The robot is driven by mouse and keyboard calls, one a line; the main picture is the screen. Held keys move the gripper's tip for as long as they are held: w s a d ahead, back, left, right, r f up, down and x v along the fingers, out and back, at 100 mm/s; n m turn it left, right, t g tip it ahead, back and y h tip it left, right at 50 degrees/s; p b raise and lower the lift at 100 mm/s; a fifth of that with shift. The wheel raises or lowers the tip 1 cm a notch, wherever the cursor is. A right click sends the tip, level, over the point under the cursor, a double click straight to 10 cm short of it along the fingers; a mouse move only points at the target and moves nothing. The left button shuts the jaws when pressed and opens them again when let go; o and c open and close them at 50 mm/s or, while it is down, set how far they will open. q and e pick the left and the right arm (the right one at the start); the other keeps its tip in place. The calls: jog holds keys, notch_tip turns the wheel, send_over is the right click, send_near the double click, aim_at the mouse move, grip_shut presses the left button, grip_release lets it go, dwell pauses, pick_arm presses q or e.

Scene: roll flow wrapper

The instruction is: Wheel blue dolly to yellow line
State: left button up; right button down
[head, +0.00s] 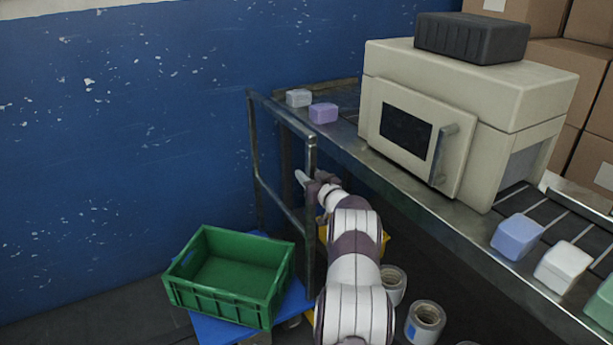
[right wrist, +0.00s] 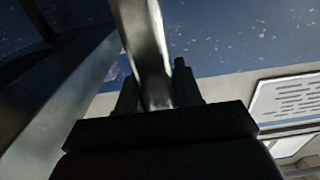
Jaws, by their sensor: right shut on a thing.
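The blue dolly (head: 212,328) stands on the floor at the lower middle of the head view, with a green crate (head: 240,314) on its deck. Its grey metal handle frame (head: 282,112) rises at the right side of the crate. My right gripper (head: 306,180) is at the frame's near upright, and its jaws are shut on the metal bar. In the right wrist view the bar (right wrist: 148,50) runs between the fingers. The fingertips are partly hidden in the head view. My left gripper is not in view. I cannot make out a yellow line on the floor.
A conveyor (head: 440,215) with a cream wrapping machine (head: 450,105) runs along the right. A yellow object (head: 384,240) shows partly behind that arm. A blue wall (head: 130,130) closes the left side.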

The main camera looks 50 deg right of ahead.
jog(key=c, duration=1.2)
grip_release()
jog(key=shift+s+d+r, duration=0.1)
jog(key=shift+d+r, duration=0.1)
jog(key=shift+r, duration=0.05)
jog(key=o, duration=0.4)
jog(key=shift+d+f, duration=0.1)
jog(key=shift+c, duration=0.2)
jog(key=shift+f, duration=0.1)
jog(key=shift+s, duration=0.2)
jog(key=p+v, duration=0.3)
jog(key=v, duration=0.9)
